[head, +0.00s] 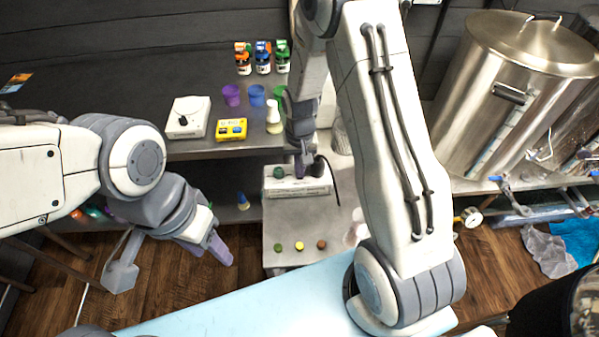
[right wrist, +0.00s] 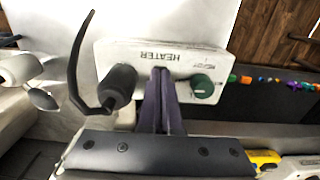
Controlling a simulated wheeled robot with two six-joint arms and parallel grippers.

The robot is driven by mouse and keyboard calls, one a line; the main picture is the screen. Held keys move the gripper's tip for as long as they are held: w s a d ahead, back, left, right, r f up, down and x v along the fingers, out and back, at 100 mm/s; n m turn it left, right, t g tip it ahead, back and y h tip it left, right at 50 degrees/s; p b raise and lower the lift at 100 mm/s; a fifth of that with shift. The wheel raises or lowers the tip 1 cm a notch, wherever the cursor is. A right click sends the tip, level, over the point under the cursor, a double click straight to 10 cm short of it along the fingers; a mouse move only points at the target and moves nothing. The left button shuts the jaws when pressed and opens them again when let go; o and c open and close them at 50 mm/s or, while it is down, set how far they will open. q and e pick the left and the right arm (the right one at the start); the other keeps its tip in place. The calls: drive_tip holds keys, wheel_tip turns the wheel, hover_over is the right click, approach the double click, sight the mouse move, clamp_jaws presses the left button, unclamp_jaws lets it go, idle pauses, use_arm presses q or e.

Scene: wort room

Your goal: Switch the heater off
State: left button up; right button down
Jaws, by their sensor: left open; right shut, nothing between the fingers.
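The heater control (head: 290,187) is a white box on the grey surface in the head view. The right wrist view shows its face (right wrist: 220,62), with the word HEATER upside down. A dark green knob (right wrist: 201,86) sits on it; its setting is too small to read. A black plug with a cable (right wrist: 120,82) is on the other side. My right gripper (right wrist: 160,78) is shut and empty, its purple fingertips at the box between plug and knob; I cannot tell if they touch. My left gripper (head: 220,248) is open and empty, low at the left, away from the box.
Several bottles (head: 262,57), cups (head: 231,95), a white scale (head: 187,117) and a yellow device (head: 232,130) stand on the dark bench behind. Green, yellow and brown discs (head: 299,246) lie in front of the box. A large steel kettle (head: 490,100) stands at the right.

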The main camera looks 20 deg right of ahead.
drive_tip(key=shift+r, duration=0.1)
wheel_tip(320, 180, up, 7)
drive_tip(key=p, duration=0.6)
idle(0.6)
drive_tip(key=s+a+r+n, duration=0.5)
drive_tip(key=s+a+r, duration=0.3)
drive_tip(key=a+r, duration=0.25)
drive_tip(key=s+a+r+n, duration=0.1)
drive_tip(key=s+r+n, duration=0.1)
drive_tip(key=s, duration=0.6)
drive_tip(key=s+a+r+n+y, duration=0.1)
drive_tip(key=s+a+r+n, duration=0.1)
drive_tip(key=s+r, duration=0.3)
drive_tip(key=s+n, duration=0.1)
drive_tip(key=s, duration=0.1)
drive_tip(key=shift+s+a+r, duration=0.2)
drive_tip(key=shift+s+a, duration=0.1)
drive_tip(key=shift+s, duration=0.05)
